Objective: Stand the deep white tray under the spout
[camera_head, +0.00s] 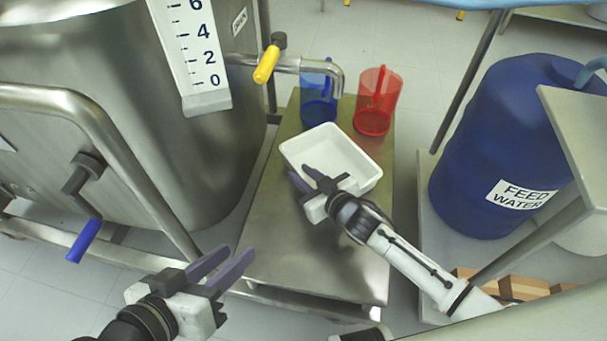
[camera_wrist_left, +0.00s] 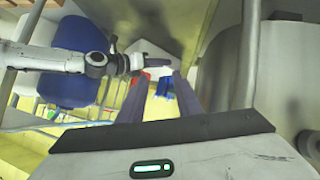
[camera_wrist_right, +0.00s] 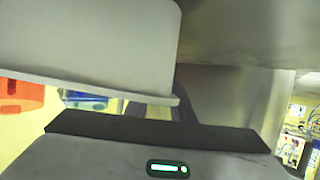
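The deep white tray (camera_head: 355,150) sits upright and empty on a steel bench, in front of the two jugs. It fills the upper left of the right wrist view (camera_wrist_right: 90,45). The spout (camera_head: 336,72) is a bent metal pipe with a yellow-handled valve (camera_head: 266,64); its end hangs by the blue jug (camera_head: 318,108). My right gripper (camera_head: 306,176) is open at the tray's near left wall, fingers apart; the tray hides one fingertip in the right wrist view, so contact is unclear. My left gripper (camera_head: 230,262) is open and empty at the front left, away from the tray.
A red jug (camera_head: 374,112) stands right of the blue one. The steel bench (camera_head: 310,262) is bare in front of the tray. A large steel vessel (camera_head: 190,150) stands left, with a railing. A blue feed water drum (camera_head: 490,140) stands right.

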